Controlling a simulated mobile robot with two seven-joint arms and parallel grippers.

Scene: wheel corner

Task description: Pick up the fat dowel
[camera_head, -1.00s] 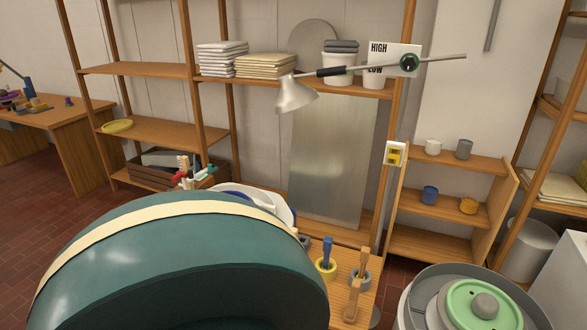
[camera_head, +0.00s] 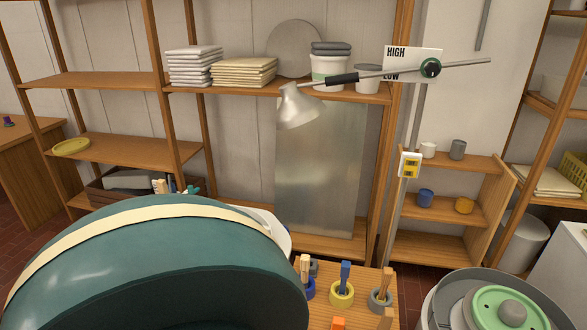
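Several upright pegs stand in ring-shaped holders on a small wooden table (camera_head: 320,315) at the bottom centre. A blue peg (camera_head: 345,272) stands in a yellow ring (camera_head: 342,295), a tan peg (camera_head: 385,282) in a grey ring (camera_head: 380,302), and another tan peg (camera_head: 305,266) in a blue ring (camera_head: 309,289). An orange piece (camera_head: 338,324) is cut off by the bottom edge. I cannot tell which of these is the fat dowel. Neither of my grippers is in view.
A large dark green rounded form with a cream band fills the lower left and hides part of the table. A grey lamp (camera_head: 300,107) hangs above. A round machine with a green disc (camera_head: 503,306) stands at lower right. Wooden shelves (camera_head: 100,80) line the wall.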

